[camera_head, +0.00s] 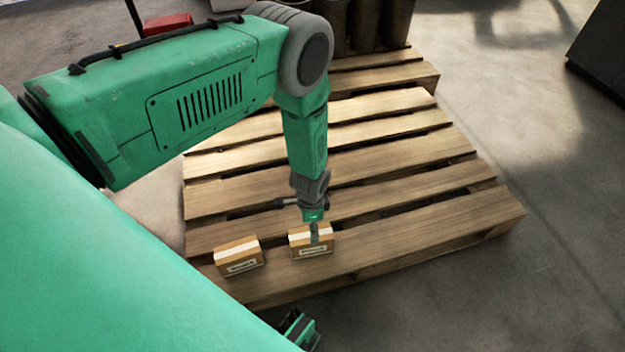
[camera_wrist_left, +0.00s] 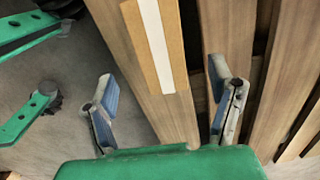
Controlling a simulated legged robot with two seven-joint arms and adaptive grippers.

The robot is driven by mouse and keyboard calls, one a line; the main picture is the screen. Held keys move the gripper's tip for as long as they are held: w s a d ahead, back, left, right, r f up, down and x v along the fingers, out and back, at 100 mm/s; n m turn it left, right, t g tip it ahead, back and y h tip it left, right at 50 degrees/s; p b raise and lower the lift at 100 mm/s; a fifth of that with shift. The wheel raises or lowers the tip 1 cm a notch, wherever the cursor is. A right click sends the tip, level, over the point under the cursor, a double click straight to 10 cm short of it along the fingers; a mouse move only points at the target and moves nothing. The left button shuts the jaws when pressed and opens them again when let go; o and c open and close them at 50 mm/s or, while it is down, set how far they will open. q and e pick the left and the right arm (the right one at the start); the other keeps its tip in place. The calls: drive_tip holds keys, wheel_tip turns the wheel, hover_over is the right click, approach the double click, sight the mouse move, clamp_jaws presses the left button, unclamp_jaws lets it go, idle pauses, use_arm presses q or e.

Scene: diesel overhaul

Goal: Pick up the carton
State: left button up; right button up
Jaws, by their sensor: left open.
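Two small brown cartons with white tape on top and labels on the front sit on a wooden pallet (camera_head: 430,225). One is the left carton (camera_head: 238,257); the other is the right carton (camera_head: 312,248). My left gripper (camera_head: 314,232) points down at the right carton and hides part of its top. In the left wrist view, my left gripper (camera_wrist_left: 162,76) has its two fingers spread wide. A taped carton (camera_wrist_left: 152,40) shows ahead, between the lines of the fingers, with no visible finger contact. My right gripper does not show clearly in either view.
The left carton stands just beside the right one, with a narrow gap. A red object (camera_head: 168,24) is behind my arm. The pallet slats right of the cartons are clear.

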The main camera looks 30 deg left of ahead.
sight(299, 238)
use_arm(q)
wheel_tip(299, 238, down, 7)
drive_tip(key=b, duration=0.3)
drive_tip(key=shift+r, duration=0.3)
drive_tip(key=c, duration=1.5)
